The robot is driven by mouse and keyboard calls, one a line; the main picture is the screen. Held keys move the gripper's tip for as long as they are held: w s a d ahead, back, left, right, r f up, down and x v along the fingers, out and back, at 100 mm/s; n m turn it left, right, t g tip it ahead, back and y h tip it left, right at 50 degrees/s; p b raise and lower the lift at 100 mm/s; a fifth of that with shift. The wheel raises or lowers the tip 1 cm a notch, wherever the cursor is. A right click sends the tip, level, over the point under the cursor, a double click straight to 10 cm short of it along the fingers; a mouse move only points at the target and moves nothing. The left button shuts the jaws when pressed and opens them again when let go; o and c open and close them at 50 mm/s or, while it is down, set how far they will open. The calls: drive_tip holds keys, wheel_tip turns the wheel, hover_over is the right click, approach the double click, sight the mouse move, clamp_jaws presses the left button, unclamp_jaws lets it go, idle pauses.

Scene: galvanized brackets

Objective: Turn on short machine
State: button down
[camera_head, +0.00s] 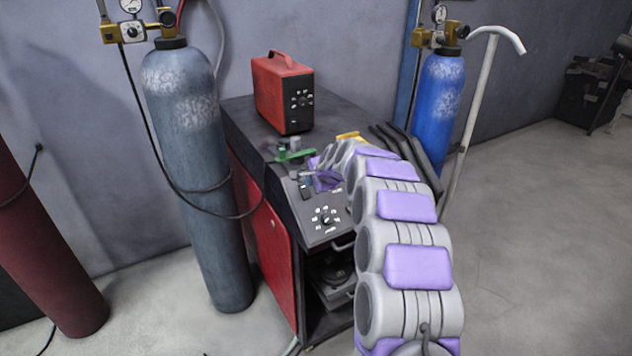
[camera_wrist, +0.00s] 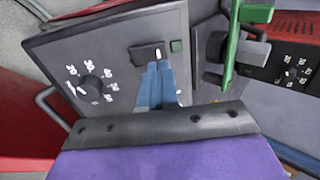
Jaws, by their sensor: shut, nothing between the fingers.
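A low dark cabinet machine with red sides (camera_head: 270,255) has a sloped grey panel (camera_head: 318,234) with a numbered dial (camera_head: 325,217). A small red machine (camera_head: 283,92) stands on top.
A green clamp (camera_head: 294,154) sticks up behind the panel, close to the fingers in the wrist view (camera_wrist: 232,50). A grey gas cylinder (camera_head: 188,150) with a hanging cable stands left; a blue cylinder (camera_head: 438,105) and pale handle (camera_head: 471,130) stand right. Floor at right is open.

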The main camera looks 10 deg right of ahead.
sight(303, 186)
drive_tip(key=x, duration=0.2)
drive_tip(key=shift+w+f+b, duration=0.15)
drive_tip(key=shift+f+b, duration=0.2)
drive_tip(key=shift+x, duration=0.8)
drive_tip(key=shift+w+r, duration=0.1)
drive_tip(key=shift+w+a+r+p, duration=0.1)
drive_tip(key=shift+r+p, duration=0.05)
drive_tip(key=shift+p, duration=1)
drive_tip(key=shift+w+f, duration=0.1)
drive_tip(key=shift+f, duration=0.15)
